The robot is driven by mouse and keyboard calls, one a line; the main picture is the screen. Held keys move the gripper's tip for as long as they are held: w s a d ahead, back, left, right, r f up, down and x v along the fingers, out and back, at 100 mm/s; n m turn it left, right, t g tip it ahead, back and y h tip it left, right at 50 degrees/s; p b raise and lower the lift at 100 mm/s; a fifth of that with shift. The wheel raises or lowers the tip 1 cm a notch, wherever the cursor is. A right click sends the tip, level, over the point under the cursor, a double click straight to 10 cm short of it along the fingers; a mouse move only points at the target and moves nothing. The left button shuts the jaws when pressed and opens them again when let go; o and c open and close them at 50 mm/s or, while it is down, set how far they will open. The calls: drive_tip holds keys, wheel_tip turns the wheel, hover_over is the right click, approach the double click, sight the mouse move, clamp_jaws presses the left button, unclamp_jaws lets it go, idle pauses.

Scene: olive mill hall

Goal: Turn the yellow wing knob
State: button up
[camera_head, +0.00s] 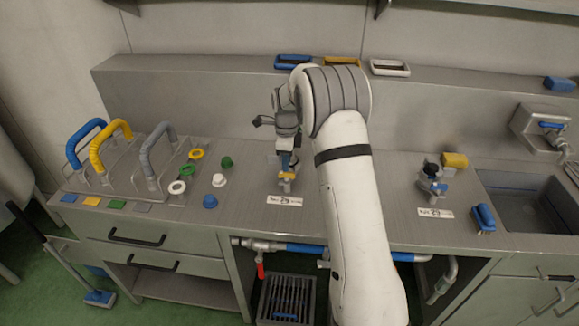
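A small yellow part (287,177), which looks like the yellow wing knob, sits low on a fixture on the steel counter, just behind a white label (285,200). My gripper (285,158) points down directly above and behind it, beside my white arm. A blue part shows at the gripper's lower end, just above the yellow part. My gripper hides most of the fixture. I cannot tell whether the fingers touch the yellow part or how far apart they are.
A second labelled fixture (432,182) stands right of my arm, near a yellow block (455,160), a blue brush (484,218) and a sink (530,208). On the left are looped handles (110,140) and several coloured rings and caps. Trays (390,68) lie on the back ledge.

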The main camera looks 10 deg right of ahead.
sight(287, 173)
wheel_tip(287, 173, down, 5)
drive_tip(key=shift+r+p, duration=0.1)
drive_tip(key=shift+p, duration=0.35)
clamp_jaws()
